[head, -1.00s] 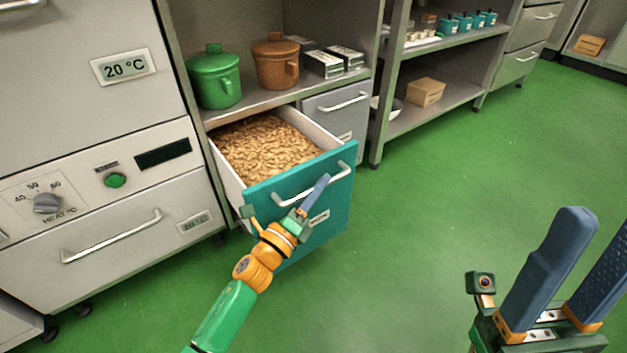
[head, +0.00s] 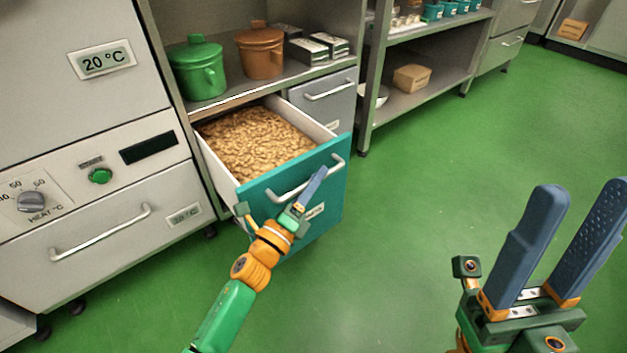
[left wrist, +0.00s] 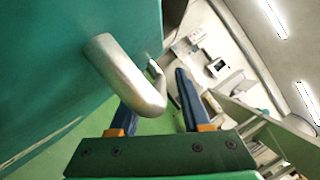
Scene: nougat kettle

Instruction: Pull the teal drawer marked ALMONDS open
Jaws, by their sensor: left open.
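The teal drawer (head: 328,210) stands pulled out of the cabinet, full of tan almond-like pieces (head: 258,143). Its front carries a silver bar handle (head: 290,192) and a small white label whose text is too small to read. My left gripper (head: 318,181) is open at the drawer front, by the handle and label. In the left wrist view, the handle (left wrist: 128,78) passes in front of one finger of the left gripper (left wrist: 166,76); I cannot tell whether they touch. My right gripper (head: 582,188) is open and empty over the floor at the right.
A green pot (head: 198,70) and a brown pot (head: 260,52) stand on the shelf above the drawer. A grey drawer (head: 325,97) is shut beside it. A heater cabinet (head: 95,215) stands at the left. The green floor (head: 430,200) is clear to the right.

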